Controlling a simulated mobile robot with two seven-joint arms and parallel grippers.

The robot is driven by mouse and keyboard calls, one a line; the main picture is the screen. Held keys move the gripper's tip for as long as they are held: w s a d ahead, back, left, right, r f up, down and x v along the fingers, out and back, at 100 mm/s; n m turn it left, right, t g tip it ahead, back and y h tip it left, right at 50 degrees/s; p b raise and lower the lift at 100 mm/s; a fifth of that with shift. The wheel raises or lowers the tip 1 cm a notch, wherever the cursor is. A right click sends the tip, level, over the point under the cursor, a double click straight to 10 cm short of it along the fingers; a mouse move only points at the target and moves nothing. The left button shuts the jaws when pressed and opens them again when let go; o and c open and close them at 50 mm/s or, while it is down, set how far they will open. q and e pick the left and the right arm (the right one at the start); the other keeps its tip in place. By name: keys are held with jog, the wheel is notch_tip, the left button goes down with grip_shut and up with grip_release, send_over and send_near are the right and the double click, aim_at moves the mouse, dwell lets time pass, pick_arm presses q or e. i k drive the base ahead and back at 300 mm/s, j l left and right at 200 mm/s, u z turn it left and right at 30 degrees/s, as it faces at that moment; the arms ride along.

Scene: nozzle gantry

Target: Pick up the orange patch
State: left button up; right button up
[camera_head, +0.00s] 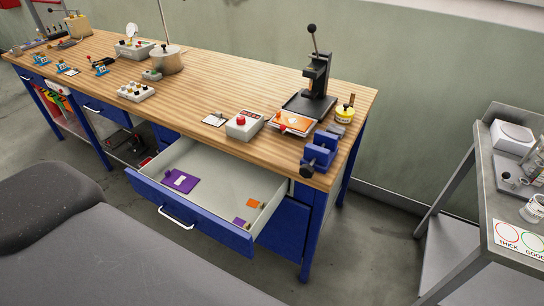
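A small orange patch (255,203) lies in the right part of the open white-lined drawer (215,165), near its right wall. A small piece (240,222) that looks purple with some orange lies close to it, nearer the drawer front. An orange sheet (294,122) also lies on a small plate on the bench top. Neither of my grippers is in view.
The drawer's blue front (190,212) sticks out from the wooden bench (230,85). Above it stand a box with a red button (244,125), a black lever press (317,78) and a blue vise (320,150). A grey side table (490,195) stands at right.

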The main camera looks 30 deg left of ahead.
aim_at(254, 204)
jog(key=u, duration=0.95)
